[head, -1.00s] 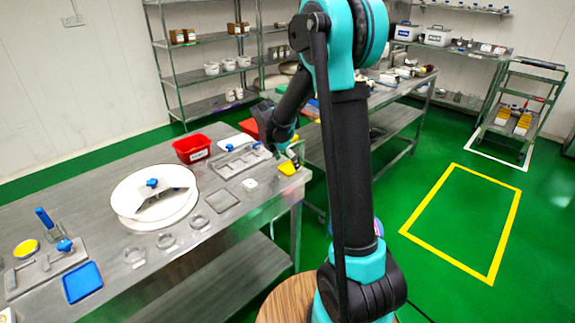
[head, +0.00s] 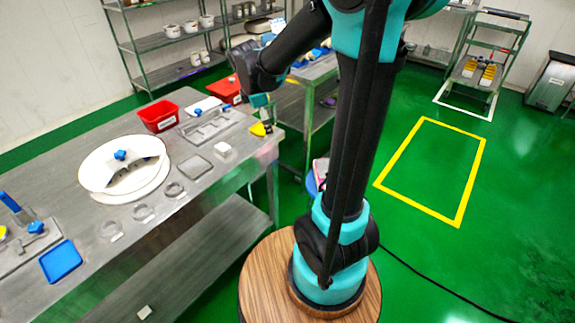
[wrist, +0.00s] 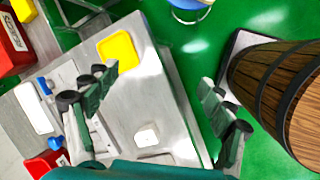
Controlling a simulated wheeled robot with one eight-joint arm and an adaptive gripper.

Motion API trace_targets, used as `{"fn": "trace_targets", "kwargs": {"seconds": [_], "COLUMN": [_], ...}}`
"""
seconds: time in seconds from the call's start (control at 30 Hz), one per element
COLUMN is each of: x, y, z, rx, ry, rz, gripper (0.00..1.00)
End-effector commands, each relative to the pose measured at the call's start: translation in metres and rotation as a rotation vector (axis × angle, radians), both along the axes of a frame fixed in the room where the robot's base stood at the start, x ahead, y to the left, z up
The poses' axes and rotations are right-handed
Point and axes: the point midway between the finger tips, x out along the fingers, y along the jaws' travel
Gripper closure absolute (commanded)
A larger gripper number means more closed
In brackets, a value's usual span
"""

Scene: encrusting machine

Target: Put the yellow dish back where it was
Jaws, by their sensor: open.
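The yellow dish (head: 258,130) is a small square tray at the right-hand corner of the steel table. It also shows in the wrist view (wrist: 117,47), lying flat near the table's edge. My gripper (head: 264,112) is above that corner in the head view, close over the dish. In the wrist view my gripper (wrist: 160,80) is open with nothing between its fingers. The left fingertip overlaps the dish's lower edge in the picture; I cannot tell whether they touch.
The steel table (head: 205,215) also bears a red bin (head: 158,116), a round white plate (head: 97,168), a blue tray (head: 61,261) and a small white block (head: 222,149). Another table stands behind. A wooden barrel (wrist: 285,85) is right in the wrist view.

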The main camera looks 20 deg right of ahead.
Motion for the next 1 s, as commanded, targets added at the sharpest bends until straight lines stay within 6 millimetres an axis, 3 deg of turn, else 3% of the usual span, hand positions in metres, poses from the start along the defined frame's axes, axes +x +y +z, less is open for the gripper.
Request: {"fn": "trace_targets", "kwargs": {"seconds": [0.03,0.3,0.5,0.7,1.0], "x": [-0.022,-0.124,-0.177,-0.195,-0.195], "y": [-0.011,-0.038,-0.043,-0.042,-0.042], "z": [-0.008,-0.053,-0.082,-0.092,-0.092], "rx": [0.057,0.385,0.569,0.641,0.644], "ry": [-0.034,-0.188,-0.243,-0.256,-0.257], "rz": [-0.132,-0.881,-1.296,-1.458,-1.464], "gripper": [0.18,0.18,0.18,0.18,0.18]}}
